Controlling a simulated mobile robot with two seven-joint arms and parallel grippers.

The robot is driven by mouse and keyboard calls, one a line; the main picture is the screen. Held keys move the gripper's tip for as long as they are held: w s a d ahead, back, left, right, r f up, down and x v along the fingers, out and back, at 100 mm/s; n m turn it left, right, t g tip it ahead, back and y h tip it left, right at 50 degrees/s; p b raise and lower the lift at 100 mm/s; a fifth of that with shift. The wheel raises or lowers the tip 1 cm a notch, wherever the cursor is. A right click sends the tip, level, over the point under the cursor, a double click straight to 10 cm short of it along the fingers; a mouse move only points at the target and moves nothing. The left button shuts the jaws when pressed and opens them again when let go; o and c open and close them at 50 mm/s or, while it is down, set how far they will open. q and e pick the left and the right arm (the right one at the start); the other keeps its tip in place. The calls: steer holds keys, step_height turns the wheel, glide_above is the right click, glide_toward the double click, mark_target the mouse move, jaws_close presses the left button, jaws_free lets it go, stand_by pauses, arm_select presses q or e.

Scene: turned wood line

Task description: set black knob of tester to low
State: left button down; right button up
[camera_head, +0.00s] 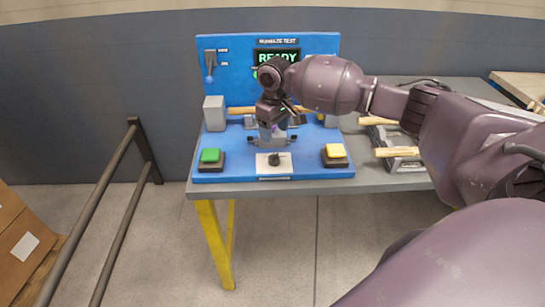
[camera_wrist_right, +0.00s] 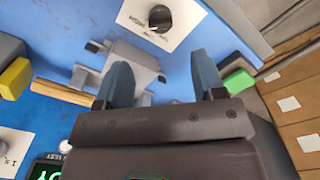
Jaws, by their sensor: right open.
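The tester is a blue panel (camera_head: 235,178) on a grey bench, with an upright blue back and a screen reading READY. Its black knob (camera_head: 275,159) sits on a white label plate (camera_head: 262,168) at the front middle; the knob also shows at the top of the right wrist view (camera_wrist_right: 160,18). The setting it points to is too small to read. My right gripper (camera_head: 274,130) hangs over the panel behind the knob, apart from it. In the right wrist view its two bluish fingers (camera_wrist_right: 163,78) are spread with nothing held. My left gripper is out of view.
A green button (camera_head: 210,156) and a yellow button (camera_head: 335,151) flank the knob. A grey clamp-like fixture (camera_wrist_right: 130,65) stands close to the fingers. A lever (camera_head: 210,70) is on the back panel. Wooden-handled tools (camera_head: 398,152) lie right. Boxes (camera_head: 22,235) stand left.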

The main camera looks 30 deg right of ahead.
mark_target(274, 155)
step_height(274, 155, down, 10)
steer(key=shift+f+b, duration=0.15)
steer(key=shift+b, duration=0.6)
steer(key=c, duration=0.9)
